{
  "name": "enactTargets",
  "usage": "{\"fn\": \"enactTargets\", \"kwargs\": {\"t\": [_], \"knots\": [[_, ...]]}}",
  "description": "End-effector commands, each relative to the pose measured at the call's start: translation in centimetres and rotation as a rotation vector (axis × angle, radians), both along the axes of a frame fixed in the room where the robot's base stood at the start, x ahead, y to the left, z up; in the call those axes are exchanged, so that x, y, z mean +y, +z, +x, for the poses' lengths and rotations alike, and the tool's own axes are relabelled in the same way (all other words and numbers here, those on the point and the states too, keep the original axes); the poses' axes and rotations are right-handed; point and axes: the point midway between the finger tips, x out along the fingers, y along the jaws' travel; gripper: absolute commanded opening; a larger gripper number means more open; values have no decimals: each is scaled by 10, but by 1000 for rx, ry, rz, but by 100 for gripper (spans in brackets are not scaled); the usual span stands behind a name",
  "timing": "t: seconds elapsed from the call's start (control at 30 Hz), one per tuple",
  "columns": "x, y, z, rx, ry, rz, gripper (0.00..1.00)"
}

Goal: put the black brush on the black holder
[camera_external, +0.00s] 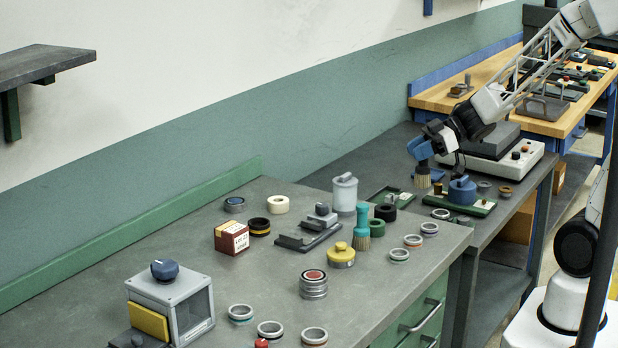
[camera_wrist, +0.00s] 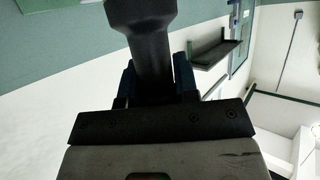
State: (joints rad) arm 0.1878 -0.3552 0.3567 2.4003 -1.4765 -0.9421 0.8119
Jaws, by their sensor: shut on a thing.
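My gripper (camera_external: 424,150) is above the darker bench in the external view, with blue fingers. It is shut on a dark brush, whose tan bristles (camera_external: 423,181) point down below the fingers. In the wrist view the black brush (camera_wrist: 145,45) stands between the blue fingers (camera_wrist: 155,82), and its bristles are not visible. I cannot tell for certain which thing is the black holder. A flat dark stand with a grey block (camera_external: 309,236) lies on the near bench, left of and apart from the gripper.
A teal brush (camera_external: 362,222) stands bristles down on the near bench, beside a grey canister (camera_external: 345,194) and a yellow knob (camera_external: 341,254). A blue knobbed piece (camera_external: 462,189) sits on a green tray close below my gripper. A white scale-like device (camera_external: 497,152) stands behind.

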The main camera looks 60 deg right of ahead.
Motion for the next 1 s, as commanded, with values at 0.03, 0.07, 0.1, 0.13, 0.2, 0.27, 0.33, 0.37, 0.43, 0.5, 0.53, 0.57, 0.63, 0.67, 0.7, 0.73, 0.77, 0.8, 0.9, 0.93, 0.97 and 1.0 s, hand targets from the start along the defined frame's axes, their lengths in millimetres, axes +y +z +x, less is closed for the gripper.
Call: {"fn": "enactTargets", "kwargs": {"t": [0.03,0.07,0.1,0.13,0.2,0.27,0.33,0.37,0.43,0.5,0.53,0.57,0.63,0.67,0.7,0.73,0.77,0.8,0.9,0.93,0.97,1.0], "knots": [[1,-3,-14,-1,17,1,0],[2,-5,-21,-1,30,-1,0],[3,-7,-30,0,45,1,0],[4,-9,-37,0,55,1,0],[6,-12,-49,-1,76,1,0],[7,-15,-58,1,88,0,0],[8,-16,-65,0,100,0,0],[8,-17,-67,0,105,1,0],[9,-18,-71,-1,111,0,0],[9,-18,-72,-1,114,0,0],[9,-18,-72,-1,114,0,0],[9,-18,-72,-1,114,0,0],[9,-18,-72,-1,114,0,0],[9,-18,-72,-1,114,0,0],[9,-18,-72,-1,114,0,0],[9,-18,-72,-1,114,0,0],[9,-18,-72,-1,114,0,0],[9,-18,-72,-1,114,0,0],[9,-18,-70,-1,114,0,0],[9,-19,-68,0,113,0,0],[10,-19,-67,0,113,0,0],[10,-19,-64,1,114,0,0]]}}
